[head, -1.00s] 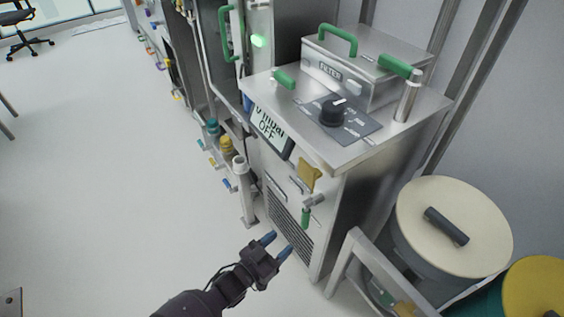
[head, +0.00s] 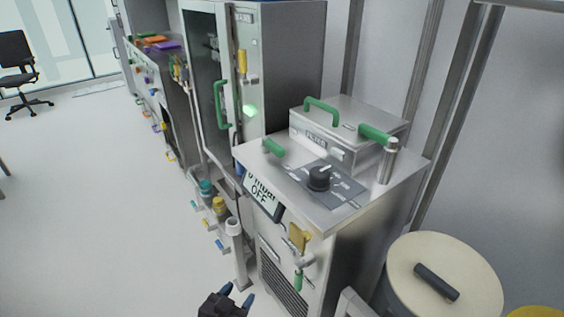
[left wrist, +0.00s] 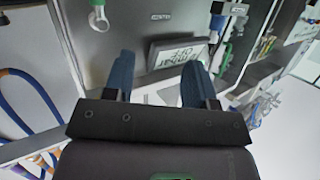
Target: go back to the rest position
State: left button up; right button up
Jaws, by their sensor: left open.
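My left gripper (head: 237,294) is at the bottom edge of the head view, low in front of the steel cabinet with the filter box. It is open, with nothing between its two blue fingers. In the left wrist view the gripper (left wrist: 158,82) shows both fingers apart, pointing toward the cabinet's front and its display (left wrist: 180,54). The gripper looks clear of the cabinet. My right gripper is in neither view.
The steel cabinet (head: 300,205) carries a black knob (head: 319,178), green handles and a display (head: 263,196) reading OFF. A lidded drum (head: 445,275) stands at the lower right. Tall cabinets line the back. Open floor (head: 110,230) lies to the left.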

pick_arm(q)
jog(key=s+a+r+n+g+y+p, duration=0.1)
jog(key=s+a+r+n+y+p, duration=0.15)
jog(key=s+a, duration=0.5)
jog(key=s+a+r+n+y+p, duration=0.1)
jog(key=s+a+r+y+p, duration=0.1)
jog(key=s+a+r, duration=0.35)
jog(key=s+a+f+n+g+y+p, duration=0.1)
jog(key=s+a+f+p, duration=0.1)
jog(key=s, duration=0.9)
jog(key=shift+s+a+f+g, duration=0.35)
jog(key=shift+a+f, duration=0.25)
jog(key=shift+a, duration=0.3)
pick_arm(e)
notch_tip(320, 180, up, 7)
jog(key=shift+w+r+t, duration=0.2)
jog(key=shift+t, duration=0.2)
pick_arm(q)
jog(key=shift+c, duration=0.8)
jog(key=shift+w+d, duration=0.1)
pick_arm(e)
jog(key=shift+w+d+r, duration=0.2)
